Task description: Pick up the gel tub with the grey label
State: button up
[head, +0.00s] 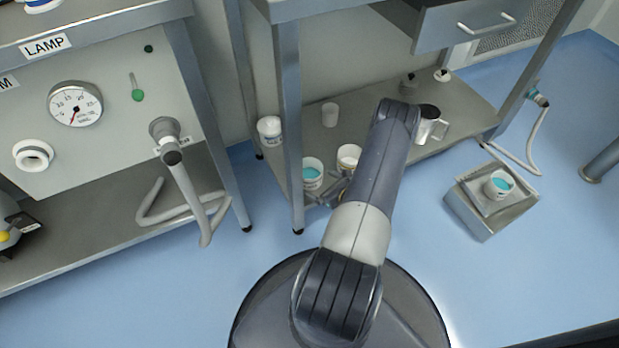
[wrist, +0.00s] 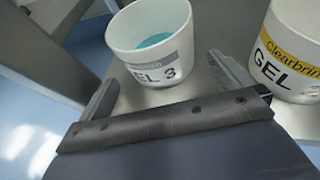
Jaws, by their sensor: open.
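The gel tub with the grey label (wrist: 155,62) is white, reads "GEL 3" and has blue-green gel inside. In the wrist view it stands upright just ahead of my open gripper (wrist: 164,72), with one finger to its left and one to its right. Whether either finger touches it I cannot tell. In the head view it appears as the tub (head: 313,178) at the front of the lower shelf. My gripper (head: 327,190) is low beside it there, partly hidden by my arm.
A tub with a yellow label (wrist: 290,55) stands close on the right; it also shows in the head view (head: 349,157). The lower shelf (head: 380,150) also holds a metal jug (head: 428,128) and small containers. A bench leg (head: 293,150) stands close on the left.

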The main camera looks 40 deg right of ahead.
aim_at(309, 175)
jog(key=b+x, duration=0.1)
jog(key=x, duration=0.4)
jog(key=shift+r+b, duration=0.15)
jog(key=shift+b, duration=0.25)
jog(key=shift+c, duration=0.4)
jog(key=c, duration=0.9)
